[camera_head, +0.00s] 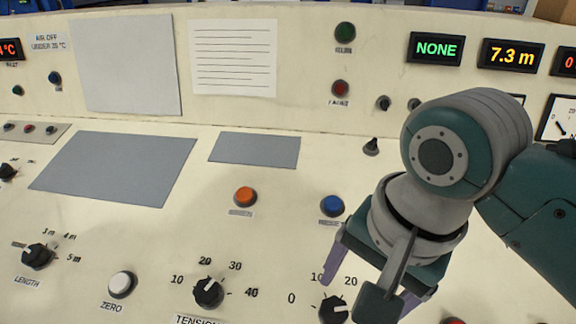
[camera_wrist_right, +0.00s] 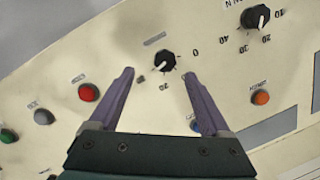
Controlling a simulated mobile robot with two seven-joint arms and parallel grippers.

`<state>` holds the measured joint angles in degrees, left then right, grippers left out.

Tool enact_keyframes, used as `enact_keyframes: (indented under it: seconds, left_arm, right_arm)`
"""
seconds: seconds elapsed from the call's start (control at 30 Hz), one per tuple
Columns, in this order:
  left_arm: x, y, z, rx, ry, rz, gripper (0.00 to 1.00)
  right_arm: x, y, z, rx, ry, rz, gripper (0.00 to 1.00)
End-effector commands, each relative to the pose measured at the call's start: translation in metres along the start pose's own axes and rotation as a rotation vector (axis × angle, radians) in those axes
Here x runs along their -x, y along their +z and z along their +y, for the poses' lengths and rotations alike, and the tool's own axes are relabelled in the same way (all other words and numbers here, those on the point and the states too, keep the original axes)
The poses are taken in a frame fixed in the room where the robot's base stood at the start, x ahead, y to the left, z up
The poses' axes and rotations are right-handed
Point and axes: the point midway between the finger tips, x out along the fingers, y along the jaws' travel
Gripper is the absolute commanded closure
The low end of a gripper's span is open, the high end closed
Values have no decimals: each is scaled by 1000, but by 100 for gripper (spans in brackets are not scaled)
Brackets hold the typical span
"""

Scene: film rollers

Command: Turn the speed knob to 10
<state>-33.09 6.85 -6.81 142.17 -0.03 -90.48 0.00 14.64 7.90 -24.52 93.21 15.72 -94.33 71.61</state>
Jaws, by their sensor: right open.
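A black knob (camera_head: 334,309) with the marks 0, 10 and 20 around it stands at the bottom of the head view, partly cut off by the frame. It also shows in the right wrist view (camera_wrist_right: 165,61), just beyond and between the fingertips. Its name label is not readable and a finger covers part of its scale, so I cannot tell its exact setting. My right gripper (camera_head: 365,277) is open, pointing down at this knob; its purple fingers also show in the right wrist view (camera_wrist_right: 158,74), apart and empty. My left gripper is out of view.
The tension knob (camera_head: 209,292) is to the left. A blue button (camera_head: 332,206) and an orange button (camera_head: 245,197) sit behind. A white zero button (camera_head: 122,284) and length knob (camera_head: 38,256) are farther left. Displays reading NONE (camera_head: 436,48) and 7.3 m (camera_head: 511,55) are on the upright panel.

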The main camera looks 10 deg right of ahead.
Motion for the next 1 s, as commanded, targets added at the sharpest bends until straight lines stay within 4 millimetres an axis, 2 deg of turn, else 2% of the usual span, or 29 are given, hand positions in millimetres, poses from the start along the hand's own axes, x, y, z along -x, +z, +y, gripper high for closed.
enact_keyframes:
  seconds: [0.03,0.17,0.63,0.8,1.0]
  left_arm:
    - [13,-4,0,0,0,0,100]
    - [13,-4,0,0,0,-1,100]
    - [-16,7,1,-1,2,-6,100]
    - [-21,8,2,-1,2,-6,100]
    - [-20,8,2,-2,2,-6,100]
  right_arm:
    - [14,-6,-6,-42,13,3,19]
    - [12,-9,-10,-101,26,3,19]
    - [-71,-9,-7,-103,26,3,19]
    - [-84,-10,-7,-102,24,4,19]
    - [-85,-10,-7,-102,24,4,19]
